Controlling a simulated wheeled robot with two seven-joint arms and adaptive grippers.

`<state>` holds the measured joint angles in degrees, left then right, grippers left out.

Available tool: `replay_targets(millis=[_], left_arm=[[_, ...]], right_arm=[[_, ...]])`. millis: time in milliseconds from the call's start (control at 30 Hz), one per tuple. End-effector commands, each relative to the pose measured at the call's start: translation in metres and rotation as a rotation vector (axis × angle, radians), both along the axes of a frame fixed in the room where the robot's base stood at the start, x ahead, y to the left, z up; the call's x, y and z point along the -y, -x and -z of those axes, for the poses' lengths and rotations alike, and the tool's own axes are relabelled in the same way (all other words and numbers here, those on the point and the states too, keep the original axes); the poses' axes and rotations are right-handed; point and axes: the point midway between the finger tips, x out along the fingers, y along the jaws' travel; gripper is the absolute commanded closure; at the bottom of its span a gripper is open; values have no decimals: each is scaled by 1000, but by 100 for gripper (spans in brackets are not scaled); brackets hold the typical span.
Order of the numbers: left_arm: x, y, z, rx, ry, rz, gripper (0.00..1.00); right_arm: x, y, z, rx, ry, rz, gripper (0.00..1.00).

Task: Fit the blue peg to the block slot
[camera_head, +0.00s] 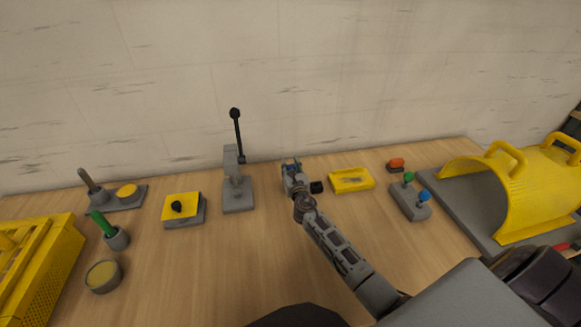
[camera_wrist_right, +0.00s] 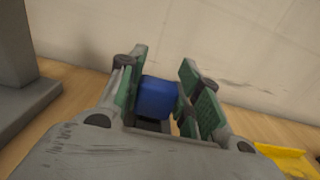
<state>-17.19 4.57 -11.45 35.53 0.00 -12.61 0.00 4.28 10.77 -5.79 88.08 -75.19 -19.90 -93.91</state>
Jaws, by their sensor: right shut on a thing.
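My right gripper (camera_head: 291,162) is near the back of the table, between the grey lever press and the yellow tray. In the right wrist view its green-padded fingers (camera_wrist_right: 165,95) are shut on the blue peg (camera_wrist_right: 156,97), which shows as a blue block-shaped end. The peg's far end is hidden. I cannot tell which piece has the block slot; a shallow yellow tray-like block (camera_head: 336,187) with a recess lies just right of the gripper. My left gripper is out of view.
A grey lever press (camera_head: 238,196) stands left of the gripper. A grey base (camera_head: 408,202) with green and blue knobs and a small orange-red piece (camera_head: 396,163) are on the right. A yellow arched guard (camera_head: 520,195) is far right. The wall is close behind.

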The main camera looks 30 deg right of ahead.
Motion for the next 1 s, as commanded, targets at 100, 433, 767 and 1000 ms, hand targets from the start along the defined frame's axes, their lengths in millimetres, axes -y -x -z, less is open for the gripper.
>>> replay_targets(millis=[100,433,767,1000], left_arm=[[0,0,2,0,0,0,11],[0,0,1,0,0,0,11],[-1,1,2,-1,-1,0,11],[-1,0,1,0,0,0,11]], right_arm=[[0,0,2,1,0,0,91],[0,0,1,0,0,0,41],[-1,2,2,0,0,0,41],[-4,14,2,-1,0,-1,41]])
